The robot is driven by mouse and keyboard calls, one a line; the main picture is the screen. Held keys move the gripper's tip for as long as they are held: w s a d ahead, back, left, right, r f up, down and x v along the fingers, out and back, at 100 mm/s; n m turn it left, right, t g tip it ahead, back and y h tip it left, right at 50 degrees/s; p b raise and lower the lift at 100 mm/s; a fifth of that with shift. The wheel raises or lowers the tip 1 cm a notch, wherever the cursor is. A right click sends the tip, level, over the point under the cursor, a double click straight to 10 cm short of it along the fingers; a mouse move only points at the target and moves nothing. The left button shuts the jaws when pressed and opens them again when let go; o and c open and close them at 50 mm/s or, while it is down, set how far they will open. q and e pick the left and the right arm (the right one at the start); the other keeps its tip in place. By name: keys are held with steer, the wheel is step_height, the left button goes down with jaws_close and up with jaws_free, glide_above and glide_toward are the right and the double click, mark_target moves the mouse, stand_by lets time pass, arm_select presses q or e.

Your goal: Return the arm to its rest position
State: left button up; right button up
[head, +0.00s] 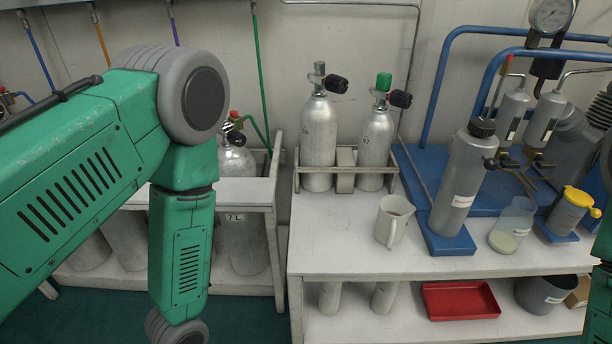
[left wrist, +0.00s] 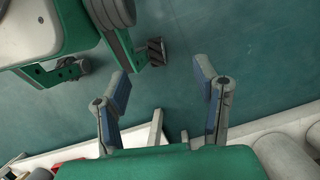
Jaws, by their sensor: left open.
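My left arm (head: 90,180) comes in from the left in the head view. Its forearm hangs down from the elbow in front of the left shelf, and its lower end runs out of the picture at the bottom. In the left wrist view my left gripper (left wrist: 161,82) is open. Its two fingers are spread well apart with nothing between them, over the green floor (left wrist: 175,95). My right gripper is not visible; only parts of my right arm show at the right edge of the head view.
A white bench (head: 340,262) holds two small cylinders in a rack, a beaker (head: 393,222), a grey bottle (head: 462,180) and a blue panel stand. A shelf with larger cylinders (head: 245,245) stands behind my left forearm. A red tray (head: 460,300) sits on the lower shelf.

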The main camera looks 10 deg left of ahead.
arm_select(q)
steer(key=w+a+r+t+p, duration=0.1)
steer(key=a+r+t+p, duration=0.2)
steer(key=r+p, duration=0.9)
steer(key=shift+a+r+m+t, duration=0.3)
steer(key=shift+r+m+t, duration=0.15)
steer(key=shift+r, duration=0.35)
steer(key=shift+w, duration=0.15)
